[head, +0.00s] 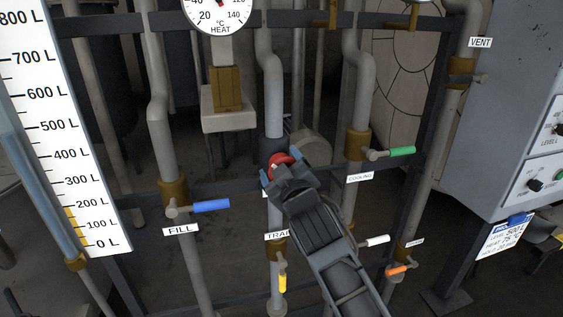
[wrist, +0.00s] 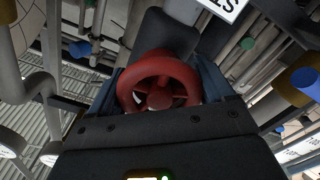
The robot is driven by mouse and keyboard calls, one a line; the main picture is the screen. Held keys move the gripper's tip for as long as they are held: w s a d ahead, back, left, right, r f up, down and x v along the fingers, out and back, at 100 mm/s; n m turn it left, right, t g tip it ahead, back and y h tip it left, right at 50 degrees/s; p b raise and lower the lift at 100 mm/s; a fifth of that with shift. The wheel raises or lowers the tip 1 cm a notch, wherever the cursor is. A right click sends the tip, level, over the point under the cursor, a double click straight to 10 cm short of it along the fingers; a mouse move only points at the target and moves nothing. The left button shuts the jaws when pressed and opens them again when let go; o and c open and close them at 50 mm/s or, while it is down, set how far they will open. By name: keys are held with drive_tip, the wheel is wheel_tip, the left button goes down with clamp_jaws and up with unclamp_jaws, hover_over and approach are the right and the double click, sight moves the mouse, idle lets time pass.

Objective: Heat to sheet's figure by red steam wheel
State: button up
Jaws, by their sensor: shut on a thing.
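The red steam wheel (head: 277,162) sits on the middle pipe in the head view, partly hidden by my gripper (head: 284,178). In the wrist view the red wheel (wrist: 159,84) lies between the fingers of my gripper (wrist: 160,92), which is shut on it. The heat dial (head: 219,14) is at the top of the head view, cut off by the frame, with 20, 40, 120 and 140 legible. The sheet (head: 504,237) hangs at the right and reads level 500 L, heat 75 °C and a hold line too small to read surely.
A blue fill lever (head: 211,205), green cooling lever (head: 402,151), yellow lever (head: 282,283), white lever (head: 378,240) and orange lever (head: 397,269) surround my arm. The level scale (head: 62,130) stands left. A grey control cabinet (head: 500,120) stands right.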

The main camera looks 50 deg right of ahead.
drive_tip(key=shift+n, duration=0.3)
drive_tip(key=o, duration=0.9)
drive_tip(key=shift+b+v, duration=0.75)
drive_tip(key=shift+v, duration=3.15)
drive_tip(key=shift+a, duration=0.1)
